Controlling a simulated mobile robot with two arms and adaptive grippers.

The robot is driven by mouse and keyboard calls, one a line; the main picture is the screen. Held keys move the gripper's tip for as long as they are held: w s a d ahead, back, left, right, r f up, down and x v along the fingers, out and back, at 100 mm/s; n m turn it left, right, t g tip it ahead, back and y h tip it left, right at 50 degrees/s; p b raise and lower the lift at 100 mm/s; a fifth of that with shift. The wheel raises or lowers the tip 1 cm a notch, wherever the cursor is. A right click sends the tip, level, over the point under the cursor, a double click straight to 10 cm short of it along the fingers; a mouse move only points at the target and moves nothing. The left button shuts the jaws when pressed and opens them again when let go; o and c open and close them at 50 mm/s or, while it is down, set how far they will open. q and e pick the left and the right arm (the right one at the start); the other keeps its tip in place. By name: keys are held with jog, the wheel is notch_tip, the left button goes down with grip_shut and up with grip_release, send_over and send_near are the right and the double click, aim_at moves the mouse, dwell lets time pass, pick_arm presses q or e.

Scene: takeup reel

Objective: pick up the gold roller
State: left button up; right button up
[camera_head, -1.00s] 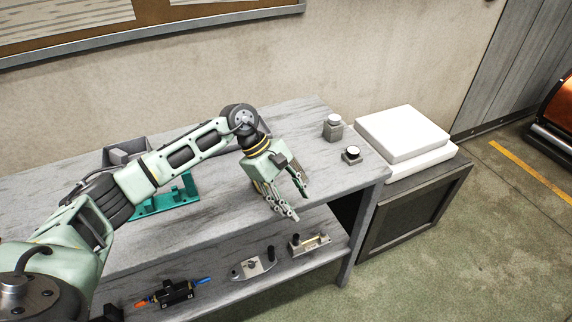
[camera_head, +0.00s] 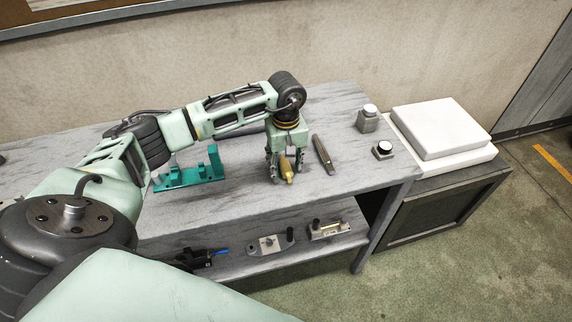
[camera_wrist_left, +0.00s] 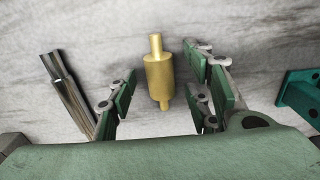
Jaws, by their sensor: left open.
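The gold roller (camera_head: 287,169) is a small brass-coloured cylinder with a thinner pin at each end, lying on the grey table top. My left gripper (camera_head: 285,177) points down over it. In the left wrist view the gold roller (camera_wrist_left: 159,76) lies between the open fingers of the left gripper (camera_wrist_left: 165,95), with gaps on both sides. The fingers do not appear to touch it. My right gripper is not in view.
A dark metal rod (camera_head: 323,154) lies close to the right of the gripper. A green fixture (camera_head: 192,174) stands to the left. Two small grey blocks (camera_head: 367,119) (camera_head: 383,150) stand near the right edge. Several parts, including a metal bracket (camera_head: 327,230), lie on the lower shelf.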

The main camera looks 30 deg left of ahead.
pick_arm(q)
jog(key=shift+f, duration=0.1)
jog(key=c, duration=0.6)
grip_shut()
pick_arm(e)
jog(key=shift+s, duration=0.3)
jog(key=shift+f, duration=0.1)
